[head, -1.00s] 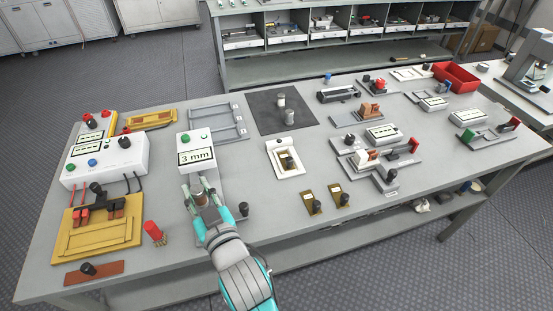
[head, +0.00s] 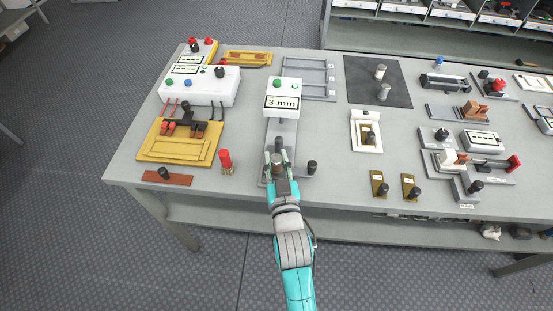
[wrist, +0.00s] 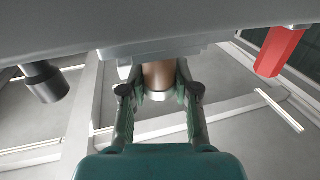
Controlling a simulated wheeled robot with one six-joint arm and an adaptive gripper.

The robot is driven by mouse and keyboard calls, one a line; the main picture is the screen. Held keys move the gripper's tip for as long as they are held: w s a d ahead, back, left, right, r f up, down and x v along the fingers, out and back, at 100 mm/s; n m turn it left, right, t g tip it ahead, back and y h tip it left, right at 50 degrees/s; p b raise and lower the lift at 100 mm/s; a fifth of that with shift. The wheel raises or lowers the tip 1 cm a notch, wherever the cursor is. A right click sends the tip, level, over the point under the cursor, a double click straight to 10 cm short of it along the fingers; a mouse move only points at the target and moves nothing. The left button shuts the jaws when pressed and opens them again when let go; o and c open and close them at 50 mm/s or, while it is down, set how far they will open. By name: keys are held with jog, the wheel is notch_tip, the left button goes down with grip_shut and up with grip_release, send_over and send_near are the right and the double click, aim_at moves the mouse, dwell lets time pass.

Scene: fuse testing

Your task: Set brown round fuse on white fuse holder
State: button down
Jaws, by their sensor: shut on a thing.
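My gripper (head: 278,166) is shut on the brown round fuse (head: 278,158), at the front of the device labelled 3 mm (head: 282,107). In the wrist view the fuse (wrist: 158,76) is a brown cylinder with a metal end cap, between both fingers (wrist: 160,95). Its far end is hidden behind a grey part. Whether it touches the device's grey base is unclear. The white fuse holder (head: 369,149) is to the right on the table, a white frame with a brass-coloured piece and dark knob inside.
A red fuse (head: 226,162) stands left of my gripper, and a black knob (head: 312,167) is close on its right. Bare tabletop (head: 335,150) lies between the device and the white holder.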

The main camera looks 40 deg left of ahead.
jog(key=shift+f, duration=0.15)
jog(key=c, duration=0.9)
grip_release()
jog(key=shift+o, duration=0.2)
jog(key=shift+s+d, duration=0.1)
jog(key=v, duration=1)
jog(key=shift+d, duration=0.3)
